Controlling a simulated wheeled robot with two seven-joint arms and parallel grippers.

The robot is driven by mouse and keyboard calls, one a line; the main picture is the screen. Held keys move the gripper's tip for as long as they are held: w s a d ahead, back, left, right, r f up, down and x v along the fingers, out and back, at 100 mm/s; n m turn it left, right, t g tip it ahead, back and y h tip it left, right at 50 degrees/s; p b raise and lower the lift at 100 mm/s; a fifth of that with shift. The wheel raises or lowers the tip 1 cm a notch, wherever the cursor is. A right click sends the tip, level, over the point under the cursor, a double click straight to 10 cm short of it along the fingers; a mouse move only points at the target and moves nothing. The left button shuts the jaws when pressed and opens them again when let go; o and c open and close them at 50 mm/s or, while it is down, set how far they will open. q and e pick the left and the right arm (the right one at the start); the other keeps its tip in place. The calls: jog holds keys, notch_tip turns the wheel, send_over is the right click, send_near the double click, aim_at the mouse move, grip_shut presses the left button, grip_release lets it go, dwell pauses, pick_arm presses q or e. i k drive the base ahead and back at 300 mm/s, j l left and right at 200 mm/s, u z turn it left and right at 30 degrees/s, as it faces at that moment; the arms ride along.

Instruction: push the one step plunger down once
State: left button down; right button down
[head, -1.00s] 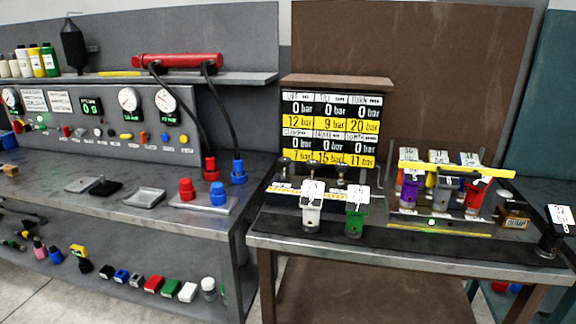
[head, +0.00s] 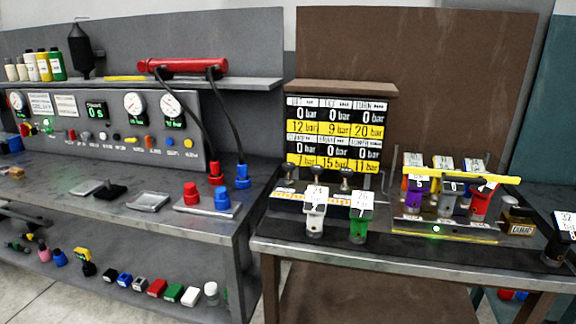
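Several dark round-topped plungers stand in a row at the back left of the right-hand bench, among them a left one (head: 289,172), a middle one (head: 316,167) and a right one (head: 346,178). A yellow and white label strip (head: 290,197) runs in front of them; its print is too small to read, so I cannot tell which is the one step plunger. A white tagged piece (head: 316,222) and a green tagged piece (head: 359,227) stand in front and partly hide this area. Neither of my grippers is in view.
A display board (head: 335,132) with bar readings stands behind the plungers. To the right, a rack with a yellow bar (head: 462,175) holds purple, grey and red tagged pieces. A small green lamp (head: 436,228) glows on its front. The left bench (head: 120,200) carries gauges and hoses.

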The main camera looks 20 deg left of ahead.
aim_at(288, 167)
jog(key=i+l+u, duration=0.15)
jog(key=l, duration=0.2)
jog(key=i+l+u, duration=0.15)
jog(key=l, duration=0.2)
jog(key=i+l+u, duration=0.15)
jog(key=l, duration=0.25)
jog(key=i+l+u, duration=0.15)
jog(key=l, duration=0.25)
jog(key=i+l+u, duration=0.15)
jog(key=l, duration=0.3)
